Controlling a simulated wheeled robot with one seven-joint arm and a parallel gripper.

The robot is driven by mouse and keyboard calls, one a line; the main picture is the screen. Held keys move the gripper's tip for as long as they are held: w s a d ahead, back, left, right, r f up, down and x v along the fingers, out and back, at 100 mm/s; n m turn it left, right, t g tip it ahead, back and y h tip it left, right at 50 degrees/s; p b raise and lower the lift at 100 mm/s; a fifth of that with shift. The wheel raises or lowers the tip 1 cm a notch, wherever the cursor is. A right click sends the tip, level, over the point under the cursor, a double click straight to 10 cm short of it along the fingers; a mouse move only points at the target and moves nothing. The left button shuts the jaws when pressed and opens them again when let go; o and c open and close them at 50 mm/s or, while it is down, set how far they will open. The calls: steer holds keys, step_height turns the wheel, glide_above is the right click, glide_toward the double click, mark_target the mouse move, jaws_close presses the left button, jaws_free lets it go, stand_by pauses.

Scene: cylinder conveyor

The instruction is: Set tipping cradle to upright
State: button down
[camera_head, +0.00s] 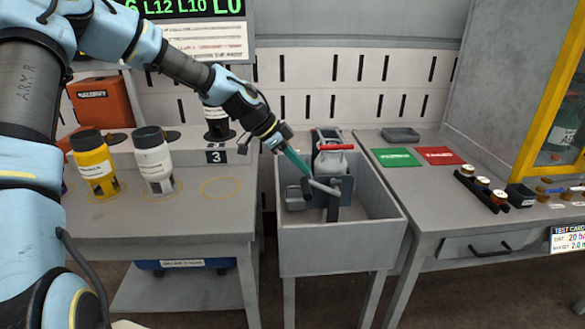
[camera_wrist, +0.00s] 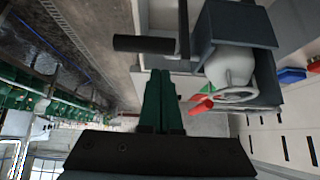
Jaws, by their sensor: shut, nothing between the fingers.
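The tipping cradle (camera_head: 342,186) is a dark grey holder on a post in the grey basin at the centre of the head view. A light grey cylinder with a red handle on top sits in it and looks roughly upright; I cannot tell its exact tilt. A bar handle (camera_head: 325,188) sticks out to the cradle's left. My gripper (camera_head: 308,176) is shut and empty, its teal fingers pointing down at this bar. In the wrist view, the fingertips (camera_wrist: 161,72) lie close to the dark bar (camera_wrist: 144,44), with the cradle (camera_wrist: 240,28) to the right. Contact is unclear.
The basin (camera_head: 340,235) has raised walls around the cradle. The left table (camera_head: 200,215) holds yellow and white bottles and an empty ring mark. The right bench (camera_head: 420,195) holds green and red mats and a dark rack.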

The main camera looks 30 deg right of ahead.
steer(key=shift+d+r, duration=0.1)
steer(key=shift+r, duration=0.55)
steer(key=w+a+f+b, duration=0.1)
steer(key=w+a, duration=0.3)
steer(key=a, duration=0.4)
steer(key=shift+b, duration=0.9)
steer(key=shift+a, duration=0.1)
